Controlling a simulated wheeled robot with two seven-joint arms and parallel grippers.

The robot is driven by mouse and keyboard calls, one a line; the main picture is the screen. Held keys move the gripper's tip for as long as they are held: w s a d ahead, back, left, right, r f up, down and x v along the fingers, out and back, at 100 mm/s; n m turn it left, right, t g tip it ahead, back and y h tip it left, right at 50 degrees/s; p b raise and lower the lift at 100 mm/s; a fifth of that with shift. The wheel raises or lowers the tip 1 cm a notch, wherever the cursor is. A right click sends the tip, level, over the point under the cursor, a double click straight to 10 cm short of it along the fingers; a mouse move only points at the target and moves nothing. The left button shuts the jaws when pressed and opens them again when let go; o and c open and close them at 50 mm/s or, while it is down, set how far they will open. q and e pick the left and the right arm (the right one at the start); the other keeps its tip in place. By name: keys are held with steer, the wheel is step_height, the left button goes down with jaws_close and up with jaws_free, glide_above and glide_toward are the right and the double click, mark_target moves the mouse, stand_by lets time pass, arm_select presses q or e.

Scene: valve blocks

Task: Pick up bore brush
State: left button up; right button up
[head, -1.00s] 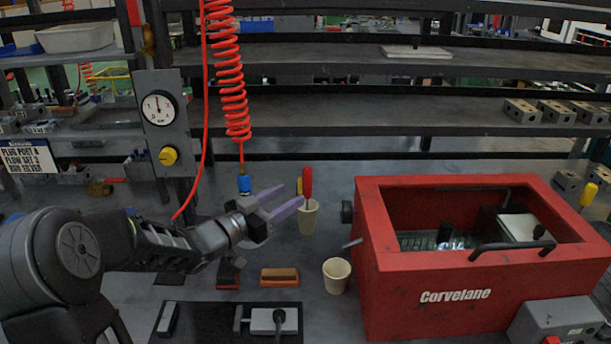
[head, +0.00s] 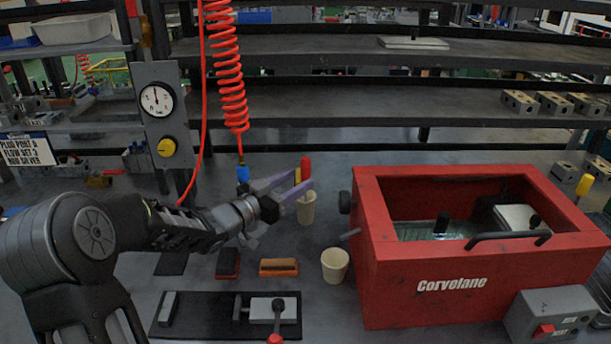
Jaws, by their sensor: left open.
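A pale cup (head: 307,208) stands on the bench left of the red box, with a red handle (head: 306,166) and a yellow handle (head: 298,175) sticking up from it. The lower ends are hidden inside, so I cannot tell which one is the bore brush. My left gripper (head: 304,178) is open, its two purple fingers at the handles just above the cup rim. The fingers overlap the handles in the picture; contact cannot be told. My right gripper is not in view.
A brown block (head: 279,267), a dark-red block (head: 228,263) and a black mat (head: 200,325) lie nearby. A red coiled hose (head: 230,80) hangs behind.

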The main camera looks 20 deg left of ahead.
mark_target(302, 177)
arm_select(q)
steer(key=x, duration=0.4)
stand_by(0.5)
jaws_close()
stand_by(0.4)
